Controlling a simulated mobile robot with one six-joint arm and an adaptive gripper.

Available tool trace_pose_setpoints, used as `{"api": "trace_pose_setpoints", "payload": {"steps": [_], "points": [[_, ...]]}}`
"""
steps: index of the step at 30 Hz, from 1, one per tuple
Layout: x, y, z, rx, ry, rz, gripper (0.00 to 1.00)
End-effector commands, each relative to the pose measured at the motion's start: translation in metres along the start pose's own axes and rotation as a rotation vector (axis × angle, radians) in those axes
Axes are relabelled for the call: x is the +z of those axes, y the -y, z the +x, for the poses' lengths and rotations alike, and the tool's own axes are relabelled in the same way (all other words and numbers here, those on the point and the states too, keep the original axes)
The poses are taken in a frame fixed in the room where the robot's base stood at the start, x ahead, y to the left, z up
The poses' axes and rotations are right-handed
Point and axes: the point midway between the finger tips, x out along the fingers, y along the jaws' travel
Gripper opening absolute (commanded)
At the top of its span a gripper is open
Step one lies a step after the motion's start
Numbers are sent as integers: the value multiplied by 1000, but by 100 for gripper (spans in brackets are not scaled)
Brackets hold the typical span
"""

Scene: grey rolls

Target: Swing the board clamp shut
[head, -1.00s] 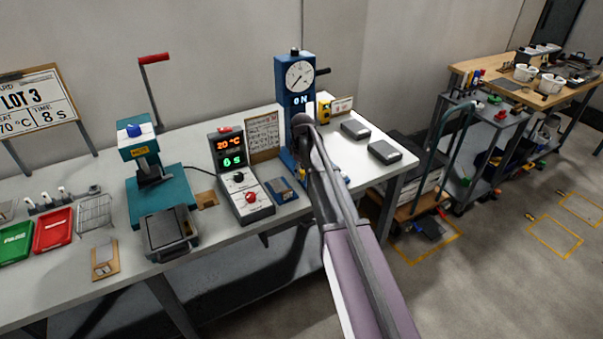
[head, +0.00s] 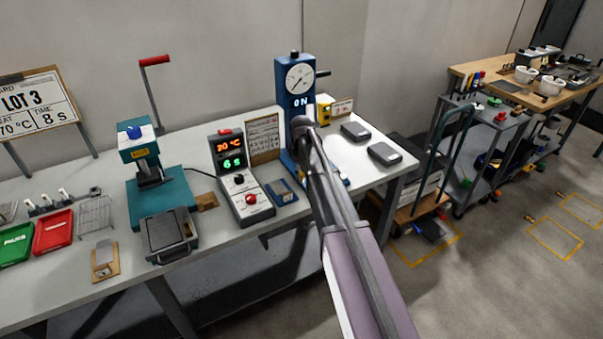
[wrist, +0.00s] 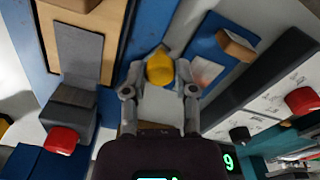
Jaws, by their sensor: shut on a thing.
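My gripper (wrist: 160,78) is shut on a small yellow knob (wrist: 160,67) in the wrist view. The knob appears to be the board clamp's handle; the rest of the clamp is mostly hidden behind the fingers. It sits over a blue base beside a tan board with a grey pad (wrist: 80,50). In the head view my arm covers the gripper and the clamp, at the foot of the blue gauge stand (head: 295,90). Whether the clamp is open or closed cannot be told.
A control box (head: 240,180) with lit digits stands left of the gauge stand, with a small blue fixture (head: 283,191) beside it. A teal press (head: 160,200) is further left. Two grey blocks (head: 384,153) lie at the right. A red-topped block (wrist: 62,138) is near the gripper.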

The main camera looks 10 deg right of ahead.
Motion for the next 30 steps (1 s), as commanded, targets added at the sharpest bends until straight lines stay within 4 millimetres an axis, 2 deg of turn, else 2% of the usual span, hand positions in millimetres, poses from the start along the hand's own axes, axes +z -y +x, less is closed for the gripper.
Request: {"api": "trace_pose_setpoints", "payload": {"steps": [8,30], "points": [[-6,6,0,-1,1,157,0],[-39,16,0,-1,1,808,0]]}}
